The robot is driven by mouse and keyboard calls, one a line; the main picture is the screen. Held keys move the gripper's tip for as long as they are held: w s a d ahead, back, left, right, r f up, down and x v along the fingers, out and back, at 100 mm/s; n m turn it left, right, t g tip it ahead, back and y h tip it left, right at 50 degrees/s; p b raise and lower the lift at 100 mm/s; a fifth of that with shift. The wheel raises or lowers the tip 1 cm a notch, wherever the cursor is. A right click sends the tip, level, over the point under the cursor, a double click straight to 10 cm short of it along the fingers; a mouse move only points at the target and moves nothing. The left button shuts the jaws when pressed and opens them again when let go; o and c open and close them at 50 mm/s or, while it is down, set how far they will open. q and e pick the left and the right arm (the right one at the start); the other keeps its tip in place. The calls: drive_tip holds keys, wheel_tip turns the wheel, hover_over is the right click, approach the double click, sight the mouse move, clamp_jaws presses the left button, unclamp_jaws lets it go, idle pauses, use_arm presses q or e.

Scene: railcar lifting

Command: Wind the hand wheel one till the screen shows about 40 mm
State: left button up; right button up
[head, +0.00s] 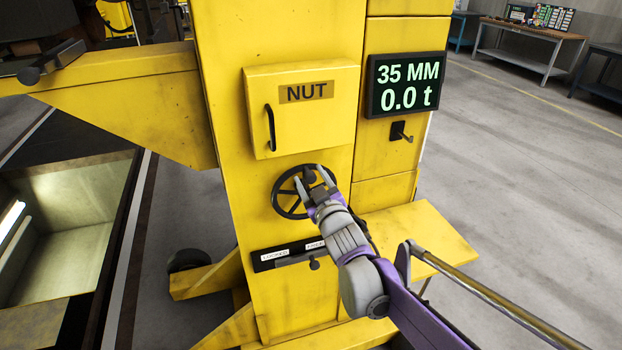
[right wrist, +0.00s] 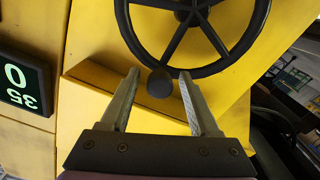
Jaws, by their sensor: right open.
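The black hand wheel (head: 279,205) with spokes is on the front of the yellow lifting jack, below the NUT box. It also shows at the top of the right wrist view (right wrist: 258,20). Its dark round knob (right wrist: 160,84) sits at the rim, between the open fingers of my right gripper (right wrist: 160,88). In the head view my right gripper (head: 315,183) is at the wheel's upper right. I cannot tell whether the fingers touch the knob. The screen (head: 406,84) reads 35 MM and 0.0 t. My left gripper is not in view.
The NUT box (head: 300,125) with a black handle is above the wheel. A small lever (head: 401,132) sits under the screen. A labelled lock bar (head: 290,254) is below the wheel. A yellow shelf (head: 425,235) juts out at the right. An open pit lies at the left.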

drive_tip(key=shift+c, duration=0.3)
clamp_jaws()
idle(1.1)
